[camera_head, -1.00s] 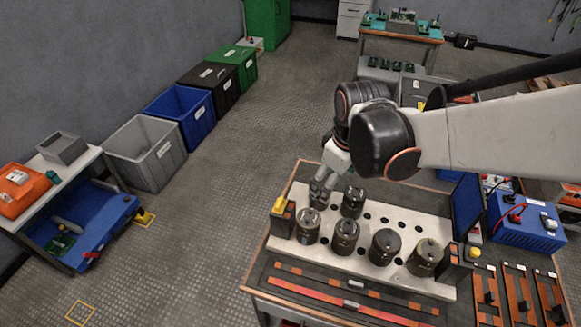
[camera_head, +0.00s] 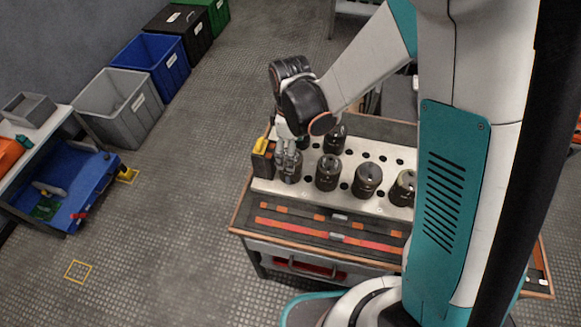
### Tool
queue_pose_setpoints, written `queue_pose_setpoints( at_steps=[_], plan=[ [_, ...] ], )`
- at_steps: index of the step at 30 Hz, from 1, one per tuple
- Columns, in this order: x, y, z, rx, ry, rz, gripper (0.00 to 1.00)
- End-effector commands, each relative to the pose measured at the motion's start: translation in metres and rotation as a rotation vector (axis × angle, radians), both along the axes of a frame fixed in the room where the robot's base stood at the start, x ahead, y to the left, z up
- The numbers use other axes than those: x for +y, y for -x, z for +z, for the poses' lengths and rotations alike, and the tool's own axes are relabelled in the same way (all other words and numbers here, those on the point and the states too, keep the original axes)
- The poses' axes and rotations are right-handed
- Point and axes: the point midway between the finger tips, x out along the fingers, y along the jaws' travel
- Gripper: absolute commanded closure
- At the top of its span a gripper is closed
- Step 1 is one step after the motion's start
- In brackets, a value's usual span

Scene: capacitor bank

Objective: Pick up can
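Several dark cylindrical cans stand upright in a light perforated rack (camera_head: 262,185) on the workbench. Another dark shape behind the gripper is mostly hidden.
A dark block with a yellow top (camera_head: 263,155) stands close left of the gripper. Empty holes lie behind the front row. Grey (camera_head: 118,105) and blue (camera_head: 150,65) bins line the left wall, beside a blue cart (camera_head: 65,195). The floor between is clear.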

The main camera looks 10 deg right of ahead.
Motion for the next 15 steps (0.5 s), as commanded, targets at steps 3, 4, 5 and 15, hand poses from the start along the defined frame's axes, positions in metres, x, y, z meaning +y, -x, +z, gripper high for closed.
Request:
queue_pose_setpoints(
  at_steps=[3, 4, 5, 15],
  plan=[
    [0.0, 0.0, -0.01, 0.0, 0.0, 0.0, 0.19],
    [0.0, 0.0, -0.01, 0.0, 0.0, -0.001, 0.19],
    [0.0, 0.0, -0.011, 0.0, 0.0, -0.001, 0.19],
    [0.0, 0.008, -0.049, 0.0, 0.0, 0.0, 0.19]
  ],
)
